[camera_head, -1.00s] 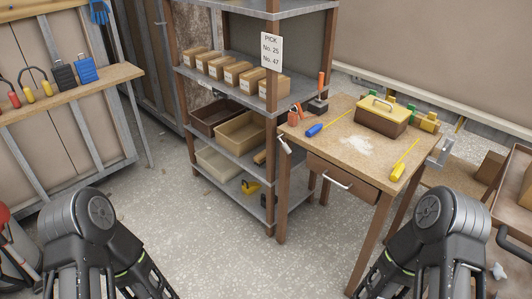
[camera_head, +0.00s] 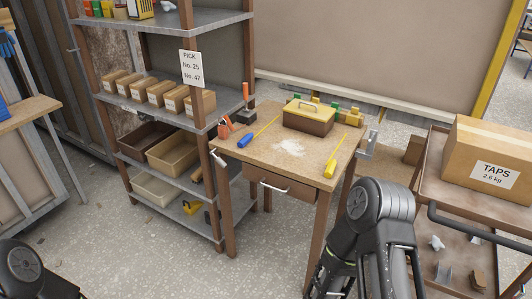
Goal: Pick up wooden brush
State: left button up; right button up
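I cannot clearly make out a wooden brush. A small wooden-coloured piece (camera_head: 197,174) shows at the right end of a shelf level, partly hidden by the shelf post; I cannot tell whether it is the brush. Only upper parts of my arms show, at the bottom left and the bottom right; neither gripper's fingertips are in view.
The shelf unit (camera_head: 216,121) holds several small cartons, brown bins (camera_head: 173,156) and a pale bin (camera_head: 155,188). A cart (camera_head: 424,180) carrying a carton marked TAPS (camera_head: 490,150) stands at the right. A drawer handle (camera_head: 272,187) juts from the bench front.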

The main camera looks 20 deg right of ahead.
aim_at(197, 175)
jog(key=z, duration=0.35)
jog(key=i+j+z, duration=0.2)
jog(key=z, duration=0.15)
jog(key=i+j+z, duration=0.15)
jog(key=j+z, duration=0.2)
jog(key=i+j+z, duration=0.15)
jog(key=j+z, duration=0.2)
jog(key=i+j, duration=0.1)
jog(key=j, duration=0.35)
jog(key=i+j+z, duration=0.1)
jog(key=j, duration=0.35)
jog(key=i+j, duration=0.15)
jog(key=j, duration=0.3)
